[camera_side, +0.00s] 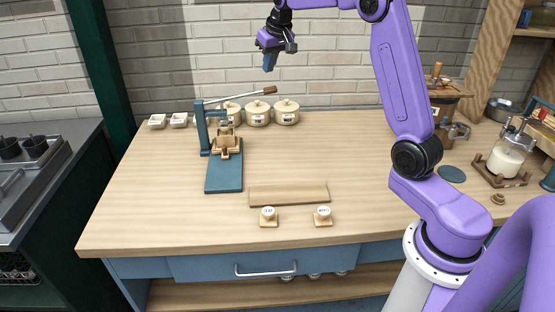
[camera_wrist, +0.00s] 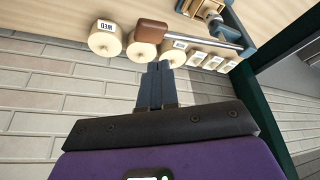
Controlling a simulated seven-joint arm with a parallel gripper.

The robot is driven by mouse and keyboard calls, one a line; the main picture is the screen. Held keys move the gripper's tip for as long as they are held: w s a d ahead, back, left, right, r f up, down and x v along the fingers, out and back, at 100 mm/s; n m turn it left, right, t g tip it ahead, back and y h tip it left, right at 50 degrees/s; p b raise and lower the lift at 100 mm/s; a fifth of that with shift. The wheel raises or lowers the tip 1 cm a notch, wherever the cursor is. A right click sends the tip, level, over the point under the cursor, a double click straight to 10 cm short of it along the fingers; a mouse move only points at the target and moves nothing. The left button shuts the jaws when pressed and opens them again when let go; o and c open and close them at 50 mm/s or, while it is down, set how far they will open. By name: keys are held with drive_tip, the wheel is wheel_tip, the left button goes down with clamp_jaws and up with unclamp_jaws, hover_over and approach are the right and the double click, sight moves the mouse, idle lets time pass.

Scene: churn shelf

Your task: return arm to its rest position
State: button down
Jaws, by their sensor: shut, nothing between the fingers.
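My gripper (camera_side: 270,62) is high above the back of the wooden table (camera_side: 130,205) in the side view, with its blue fingers pointing down. It is shut and holds nothing. In the wrist view the blue fingers of my gripper (camera_wrist: 155,84) lie together, pointing toward the row of round canisters. My purple arm reaches up from the right and bends over to the left. The gripper is apart from everything on the table.
A blue lever press (camera_side: 224,178) stands left of centre, its lever slanting up. Several lidded canisters (camera_side: 286,112) and small white dishes (camera_side: 157,121) line the back. A wooden board (camera_side: 288,194) and two labelled blocks (camera_side: 268,217) lie in front. A glass churn (camera_side: 505,158) stands right.

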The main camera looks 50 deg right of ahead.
drive_tip(key=s+a+f+n+g+y, duration=0.15)
drive_tip(key=s+a+n, duration=0.25)
drive_tip(key=s+a, duration=0.55)
drive_tip(key=s+a+f+n+g+y, duration=0.1)
drive_tip(key=s+a+f+n, duration=0.15)
drive_tip(key=s+a, duration=0.7)
drive_tip(key=s+a+f+n+g, duration=0.1)
drive_tip(key=s+f+n, duration=0.2)
drive_tip(key=s, duration=0.9)
drive_tip(key=s+a+f+n, duration=0.1)
drive_tip(key=s+f+n, duration=0.2)
drive_tip(key=s, duration=0.9)
drive_tip(key=n+h, duration=0.1)
drive_tip(key=n, duration=0.2)
drive_tip(key=shift+s+a+g, duration=0.25)
drive_tip(key=shift+s+g, duration=0.05)
drive_tip(key=shift+g, duration=0.05)
